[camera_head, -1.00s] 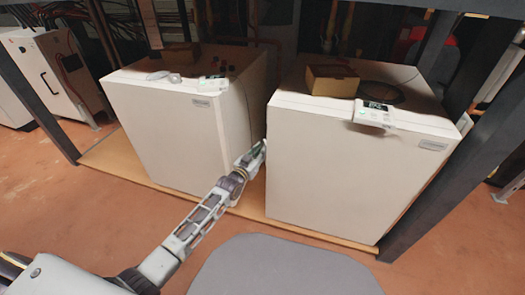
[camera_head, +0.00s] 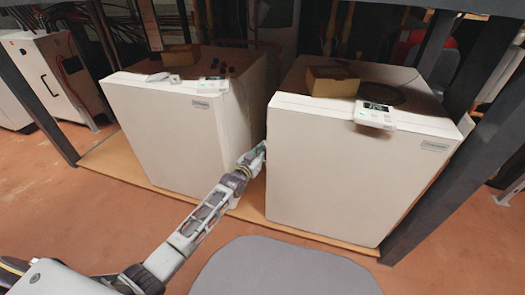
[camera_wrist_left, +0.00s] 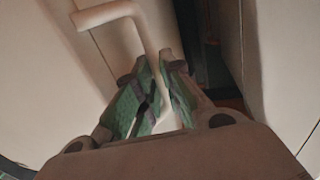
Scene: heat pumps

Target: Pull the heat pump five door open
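Two white box-shaped heat pumps stand side by side in the head view, the left one (camera_head: 165,130) and the right one (camera_head: 350,170). I cannot tell from their labels which is number five. My left gripper (camera_head: 262,150) is at the gap between them, by the right pump's left front edge. In the left wrist view, a pale bent bar handle (camera_wrist_left: 128,10) on a white panel runs down between the green-padded fingers of that gripper (camera_wrist_left: 158,75). The fingers are close on both sides of the bar. The handle is hidden in the head view. My right gripper is out of view.
A wooden platform (camera_head: 240,208) lies under the pumps. Dark frame posts stand at the left (camera_head: 40,95) and right (camera_head: 440,180). A cardboard box (camera_head: 331,82) and a small control panel (camera_head: 375,114) sit on the right pump.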

